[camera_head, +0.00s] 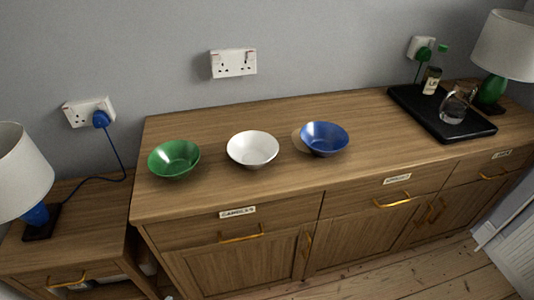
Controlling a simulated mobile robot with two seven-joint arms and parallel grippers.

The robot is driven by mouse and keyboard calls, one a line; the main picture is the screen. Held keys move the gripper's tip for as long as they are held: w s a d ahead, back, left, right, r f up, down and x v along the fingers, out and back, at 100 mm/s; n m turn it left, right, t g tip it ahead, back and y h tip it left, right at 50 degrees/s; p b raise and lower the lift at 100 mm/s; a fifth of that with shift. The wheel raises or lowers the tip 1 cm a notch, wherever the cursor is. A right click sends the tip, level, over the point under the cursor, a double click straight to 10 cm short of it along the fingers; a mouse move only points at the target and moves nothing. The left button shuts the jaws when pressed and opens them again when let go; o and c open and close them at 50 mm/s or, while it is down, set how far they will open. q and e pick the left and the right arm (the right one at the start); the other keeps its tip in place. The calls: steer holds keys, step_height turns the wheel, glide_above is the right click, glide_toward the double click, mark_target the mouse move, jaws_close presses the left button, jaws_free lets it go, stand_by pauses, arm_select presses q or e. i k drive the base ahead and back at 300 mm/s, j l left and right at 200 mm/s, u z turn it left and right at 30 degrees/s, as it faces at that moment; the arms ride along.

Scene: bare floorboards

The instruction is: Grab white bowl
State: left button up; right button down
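The white bowl (252,149) stands upright and looks empty on the wooden sideboard top (225,193). It is the middle one of three bowls. A green bowl (174,158) stands to its left and a blue bowl (324,138) to its right. There are clear gaps between the bowls. Neither of my grippers shows in the head view.
A black tray (414,112) with a bottle (432,80) and a glass jug (456,104) is at the right end, beside a green-based lamp (492,92). A white-shaded lamp (20,172) stands on a lower cabinet at left. The wall (160,60) is behind.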

mark_target(253, 149)
steer(key=i+l, duration=0.1)
steer(key=l, duration=1.45)
steer(key=i+l, duration=0.2)
steer(key=i+j, duration=0.1)
